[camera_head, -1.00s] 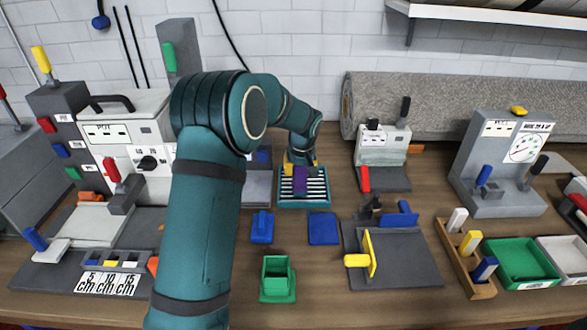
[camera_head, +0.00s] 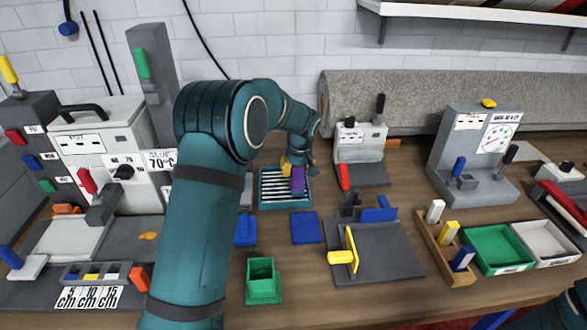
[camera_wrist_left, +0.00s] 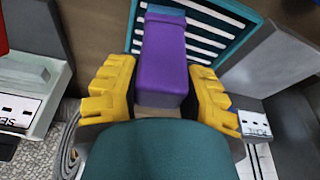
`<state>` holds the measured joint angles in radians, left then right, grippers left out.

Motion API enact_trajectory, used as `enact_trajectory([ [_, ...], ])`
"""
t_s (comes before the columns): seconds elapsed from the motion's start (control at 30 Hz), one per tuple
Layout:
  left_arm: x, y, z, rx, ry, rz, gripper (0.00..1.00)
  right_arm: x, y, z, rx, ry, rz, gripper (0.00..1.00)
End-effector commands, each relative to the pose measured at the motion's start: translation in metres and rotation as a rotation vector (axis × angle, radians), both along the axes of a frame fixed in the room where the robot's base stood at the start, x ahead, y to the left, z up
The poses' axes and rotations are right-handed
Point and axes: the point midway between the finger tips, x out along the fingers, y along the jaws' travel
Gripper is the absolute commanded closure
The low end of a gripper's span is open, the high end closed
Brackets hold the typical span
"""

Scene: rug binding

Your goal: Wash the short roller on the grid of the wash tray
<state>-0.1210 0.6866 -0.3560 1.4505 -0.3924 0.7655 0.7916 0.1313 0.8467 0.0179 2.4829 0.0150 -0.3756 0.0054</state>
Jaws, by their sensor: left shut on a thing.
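The wash tray (camera_head: 285,207) is a teal tray with a grid of pale bars, at mid-bench in the head view; its rim also shows in the wrist view (camera_wrist_left: 228,20). My left gripper (camera_head: 292,165) is at the tray's back right, its yellow fingers (camera_wrist_left: 162,72) shut on a purple block-like piece (camera_head: 298,179), which I take to be the short roller (camera_wrist_left: 164,55). The purple piece is over the right part of the grid. I cannot tell whether it touches the bars. Its underside is hidden. My right gripper is out of view.
A grey machine with a red lever (camera_head: 345,178) stands behind and right of the tray. A blue pad (camera_head: 305,228) and a green square holder (camera_head: 262,280) are in front. A grey plate with a yellow-handled piece (camera_head: 345,256) lies front right. My left arm covers the bench to the left.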

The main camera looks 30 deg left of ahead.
Motion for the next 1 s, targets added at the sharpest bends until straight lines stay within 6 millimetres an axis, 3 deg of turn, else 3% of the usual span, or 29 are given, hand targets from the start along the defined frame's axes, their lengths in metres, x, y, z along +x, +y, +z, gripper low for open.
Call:
enact_trajectory([
  [0.27, 0.000, 0.000, 0.007, -0.001, 0.002, -0.002, 0.97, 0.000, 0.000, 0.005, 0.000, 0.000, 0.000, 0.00],
  [1.0, 0.000, 0.000, 0.076, 0.001, -0.002, -0.001, 0.97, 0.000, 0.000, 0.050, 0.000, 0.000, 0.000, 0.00],
])
